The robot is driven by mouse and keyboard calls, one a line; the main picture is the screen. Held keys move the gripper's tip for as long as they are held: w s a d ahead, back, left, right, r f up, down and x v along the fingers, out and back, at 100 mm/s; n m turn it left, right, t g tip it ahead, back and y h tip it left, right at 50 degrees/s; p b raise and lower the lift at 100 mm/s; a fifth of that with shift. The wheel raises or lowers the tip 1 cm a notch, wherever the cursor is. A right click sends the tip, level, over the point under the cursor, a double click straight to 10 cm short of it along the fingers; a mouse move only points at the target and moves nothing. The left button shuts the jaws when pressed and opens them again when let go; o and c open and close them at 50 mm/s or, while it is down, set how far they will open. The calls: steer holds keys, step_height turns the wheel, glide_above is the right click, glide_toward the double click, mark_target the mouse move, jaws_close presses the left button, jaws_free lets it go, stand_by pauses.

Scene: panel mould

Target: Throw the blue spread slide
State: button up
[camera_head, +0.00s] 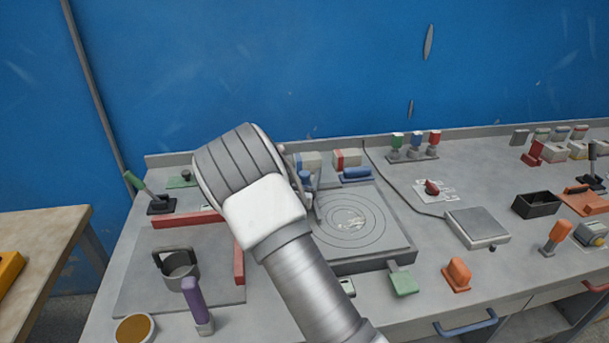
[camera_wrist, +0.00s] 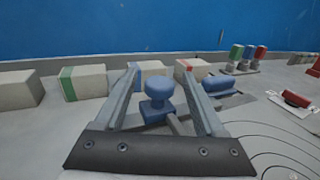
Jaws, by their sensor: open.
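A blue knob on a blue block (camera_wrist: 158,98) stands between the two fingers of my gripper (camera_wrist: 160,72) in the wrist view. It looks like the slide, with a grey rail at its lower right. The fingers are open, one on each side, with gaps between them and the knob. In the head view my gripper hides most of this slide, and only a bit of blue (camera_head: 305,177) shows at the left of the round plate (camera_head: 352,222). A separate blue bar (camera_head: 356,174) lies behind the plate, and also shows right of the fingers in the wrist view (camera_wrist: 222,86).
Pale blocks with coloured stripes (camera_wrist: 82,82) stand behind the slide near the back ledge. Green, blue and red knobs (camera_head: 416,144) stand at the back, right of the plate. A purple handle (camera_head: 195,302) and a grey cup (camera_head: 180,268) are at the front left.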

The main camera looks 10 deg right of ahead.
jaws_close()
stand_by(0.4)
stand_by(1.1)
